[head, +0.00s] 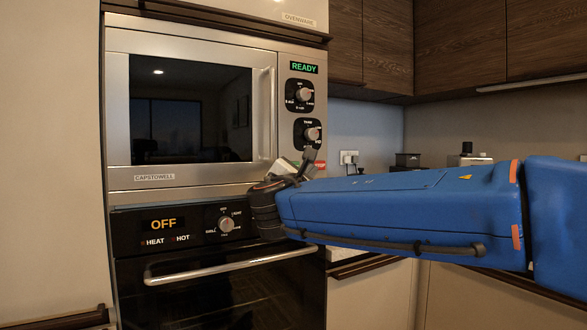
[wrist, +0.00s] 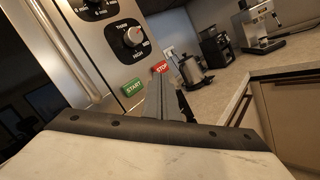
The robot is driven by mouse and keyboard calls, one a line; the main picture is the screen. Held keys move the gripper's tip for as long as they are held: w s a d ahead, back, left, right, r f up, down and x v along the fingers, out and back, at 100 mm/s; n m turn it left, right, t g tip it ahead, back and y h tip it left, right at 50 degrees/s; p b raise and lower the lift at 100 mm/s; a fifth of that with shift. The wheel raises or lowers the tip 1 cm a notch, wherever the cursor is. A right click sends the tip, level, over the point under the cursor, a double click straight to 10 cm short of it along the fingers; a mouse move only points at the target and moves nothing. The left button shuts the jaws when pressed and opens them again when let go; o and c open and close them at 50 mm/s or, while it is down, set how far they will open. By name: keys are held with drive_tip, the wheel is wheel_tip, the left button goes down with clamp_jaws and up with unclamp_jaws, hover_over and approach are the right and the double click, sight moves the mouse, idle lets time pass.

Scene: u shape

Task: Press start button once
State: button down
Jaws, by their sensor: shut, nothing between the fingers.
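The microwave (head: 196,184) is built in above the oven, with a green READY display (head: 303,68) at the top of its control panel. The green START button (wrist: 133,88) shows in the wrist view, low on the panel, with the red STOP button (wrist: 161,67) to its right. In the head view my gripper (head: 309,160) is in front of the lower panel and hides most of the START button; part of the STOP button (head: 320,165) shows. My gripper in the wrist view (wrist: 158,84) is shut and empty, its tips close to both buttons. I cannot tell whether it touches the panel.
The oven below shows OFF (head: 163,224) and has a protruding handle (head: 230,264). A kettle (wrist: 194,73) and coffee machine (wrist: 262,27) stand on the right counter.

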drive_tip(key=w+a, duration=0.3)
drive_tip(key=w, duration=0.2)
drive_tip(key=shift+w+a, duration=0.2)
drive_tip(key=shift+a, duration=0.1)
drive_tip(key=shift+w+a, duration=0.1)
drive_tip(key=shift+w, duration=0.05)
idle(1.9)
drive_tip(key=shift+w+a, duration=0.15)
drive_tip(key=shift+w, duration=0.1)
